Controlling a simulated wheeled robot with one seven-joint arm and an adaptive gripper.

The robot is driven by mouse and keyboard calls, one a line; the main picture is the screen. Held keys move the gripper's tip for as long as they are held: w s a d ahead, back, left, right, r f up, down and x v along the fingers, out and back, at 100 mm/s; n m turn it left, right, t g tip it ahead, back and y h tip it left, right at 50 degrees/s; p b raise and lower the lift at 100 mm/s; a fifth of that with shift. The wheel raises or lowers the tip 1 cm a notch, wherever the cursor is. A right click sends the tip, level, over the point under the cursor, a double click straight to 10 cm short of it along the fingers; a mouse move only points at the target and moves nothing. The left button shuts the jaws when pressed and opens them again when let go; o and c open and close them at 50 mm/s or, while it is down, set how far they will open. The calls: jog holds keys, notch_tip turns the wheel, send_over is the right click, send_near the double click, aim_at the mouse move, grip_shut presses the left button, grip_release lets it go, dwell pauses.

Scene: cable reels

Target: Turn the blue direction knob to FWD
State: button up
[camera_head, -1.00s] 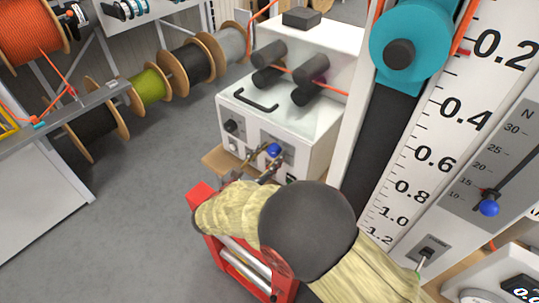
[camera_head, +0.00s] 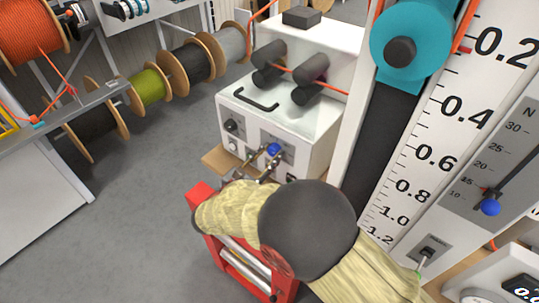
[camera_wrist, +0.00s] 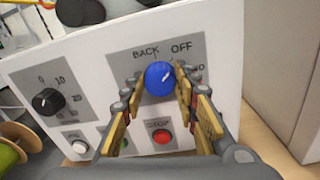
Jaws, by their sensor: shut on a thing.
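The blue direction knob (camera_wrist: 159,78) is on a grey panel of the white machine, below the printed words BACK and OFF. A third label at the right is partly hidden by a finger; only its last letters show. The white mark on the knob points up and to the right, roughly toward OFF. My gripper (camera_wrist: 158,86) has one finger on each side of the knob and is shut on it. In the head view the knob (camera_head: 273,148) shows just beyond my gripper (camera_head: 268,157), whose fingers reach up to it.
A black numbered dial (camera_wrist: 47,101) sits left of the panel. A red button (camera_wrist: 162,136) lies below the knob, between my fingers. A black handle (camera_head: 255,99) and rollers (camera_head: 309,70) are on top of the machine. A scale board (camera_head: 430,150) stands at the right.

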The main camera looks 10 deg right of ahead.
jog(key=m+b, duration=0.2)
jog(key=m, duration=0.2)
jog(key=shift+f, duration=0.2)
jog(key=shift+m+b, duration=1.3)
jog(key=shift+m, duration=0.7)
jog(key=o, duration=1.2)
jog(key=shift+r, duration=0.1)
jog(key=shift+c, duration=0.2)
jog(key=v, duration=1.2)
jog(key=shift+f, duration=0.2)
